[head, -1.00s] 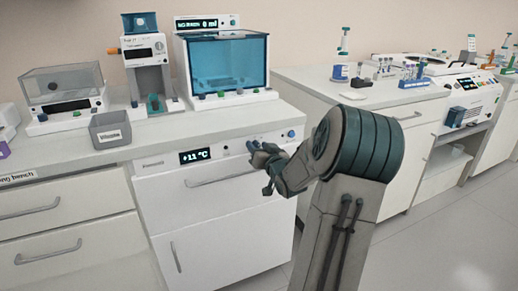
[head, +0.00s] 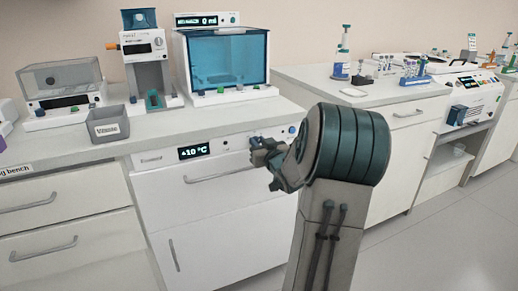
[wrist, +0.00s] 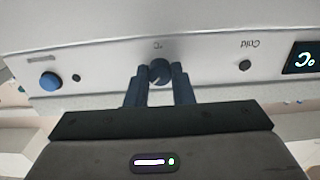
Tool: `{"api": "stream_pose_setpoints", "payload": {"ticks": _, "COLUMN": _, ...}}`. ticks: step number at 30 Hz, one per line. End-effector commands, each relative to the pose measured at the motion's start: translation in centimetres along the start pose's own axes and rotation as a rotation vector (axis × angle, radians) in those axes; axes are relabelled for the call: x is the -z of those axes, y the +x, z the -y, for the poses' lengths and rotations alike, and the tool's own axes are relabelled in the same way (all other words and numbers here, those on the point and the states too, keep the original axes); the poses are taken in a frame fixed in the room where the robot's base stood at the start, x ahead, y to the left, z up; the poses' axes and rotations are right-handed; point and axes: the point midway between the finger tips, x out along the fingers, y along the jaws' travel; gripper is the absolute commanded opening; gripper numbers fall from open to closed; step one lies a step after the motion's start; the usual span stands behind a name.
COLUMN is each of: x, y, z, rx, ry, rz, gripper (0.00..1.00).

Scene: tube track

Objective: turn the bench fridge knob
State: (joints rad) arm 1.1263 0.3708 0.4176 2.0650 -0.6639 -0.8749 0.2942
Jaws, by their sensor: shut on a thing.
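The bench fridge (head: 215,225) is a white unit under the left counter. Its panel display (head: 194,152) reads +10 °C. The fridge knob (wrist: 160,71) is dark and round, with a °C mark beside it in the upside-down wrist view. My gripper (wrist: 160,84) is shut on the knob, one finger on each side. In the head view my gripper (head: 259,148) is at the right part of the panel and mostly hides the knob.
A blue button (wrist: 50,81) and a small dark button (wrist: 245,65) lie on either side of the knob. The fridge handle (head: 220,177) runs below the panel. A grey bin (head: 107,124) and a glass-fronted cabinet (head: 224,62) stand on the counter above.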

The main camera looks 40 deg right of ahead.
Motion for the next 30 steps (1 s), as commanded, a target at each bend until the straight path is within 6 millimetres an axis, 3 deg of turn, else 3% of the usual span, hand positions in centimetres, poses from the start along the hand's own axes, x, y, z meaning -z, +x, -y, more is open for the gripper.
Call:
{"api": "stream_pose_setpoints", "payload": {"ticks": 18, "x": -0.49, "y": -0.01, "z": 0.08, "rx": 0.000, "ry": -0.557, "rz": 0.000, "gripper": 0.00}}
{"api": "stream_pose_setpoints", "payload": {"ticks": 30, "x": -0.27, "y": -0.02, "z": 0.05, "rx": 0.000, "ry": -0.749, "rz": 0.002, "gripper": 0.00}}
